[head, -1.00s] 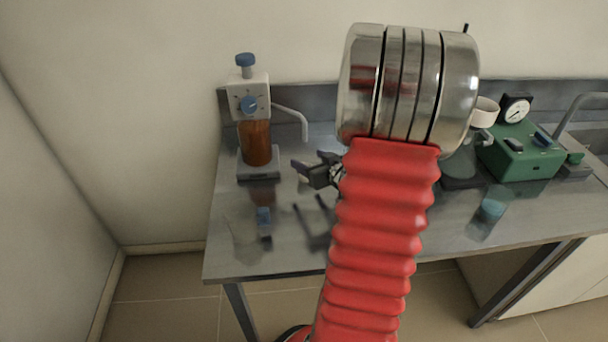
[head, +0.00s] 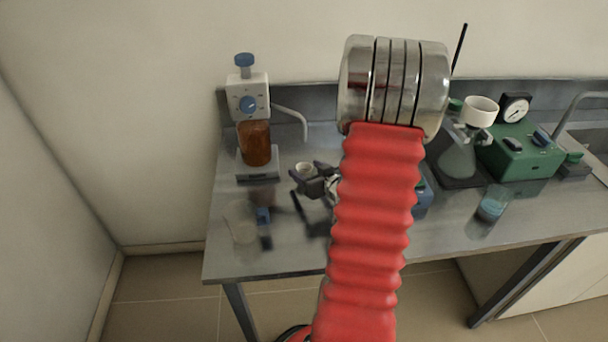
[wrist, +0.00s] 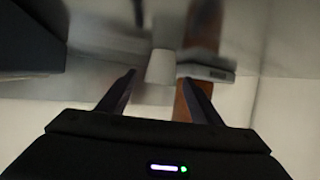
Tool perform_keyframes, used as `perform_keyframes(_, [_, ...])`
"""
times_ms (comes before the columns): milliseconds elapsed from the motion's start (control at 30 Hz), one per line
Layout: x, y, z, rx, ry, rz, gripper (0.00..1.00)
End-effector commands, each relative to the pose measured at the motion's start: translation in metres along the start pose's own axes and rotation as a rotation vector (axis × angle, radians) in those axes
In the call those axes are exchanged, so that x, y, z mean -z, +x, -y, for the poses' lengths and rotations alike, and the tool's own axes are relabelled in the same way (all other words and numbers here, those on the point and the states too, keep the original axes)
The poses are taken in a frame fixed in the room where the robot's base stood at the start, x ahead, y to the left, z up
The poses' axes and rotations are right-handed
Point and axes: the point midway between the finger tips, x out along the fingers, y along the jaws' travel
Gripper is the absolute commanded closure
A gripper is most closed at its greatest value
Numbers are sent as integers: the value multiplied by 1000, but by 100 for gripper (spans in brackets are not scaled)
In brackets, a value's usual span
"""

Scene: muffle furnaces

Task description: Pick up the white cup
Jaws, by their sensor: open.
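A small white cup (head: 305,168) stands on the steel bench, just behind my gripper (head: 306,177) in the head view; its lower part is hidden by the jaws. In the wrist view the white cup (wrist: 160,67) shows ahead of the gap between my two fingers. My gripper (wrist: 160,78) is open and empty, with a dark finger on each side of the gap. The cup looks apart from both fingers; the exact distance is hard to tell.
A brown bottle with a blue-knobbed dispenser (head: 255,142) stands behind left. A faint clear beaker (head: 240,222) is front left. A flask with white funnel (head: 480,111), green box (head: 522,155) and blue-liquid beaker (head: 492,205) are right. My red-sleeved arm hides the bench middle.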

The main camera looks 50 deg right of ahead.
Motion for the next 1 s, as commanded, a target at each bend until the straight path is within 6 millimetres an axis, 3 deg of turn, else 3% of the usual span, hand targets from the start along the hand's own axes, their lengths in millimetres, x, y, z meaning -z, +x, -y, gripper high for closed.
perform_keyframes(467, [0, 57, 1, 2, -1, 0, 41])
perform_keyframes(1000, [0, 60, 1, 1, -1, 0, 41])
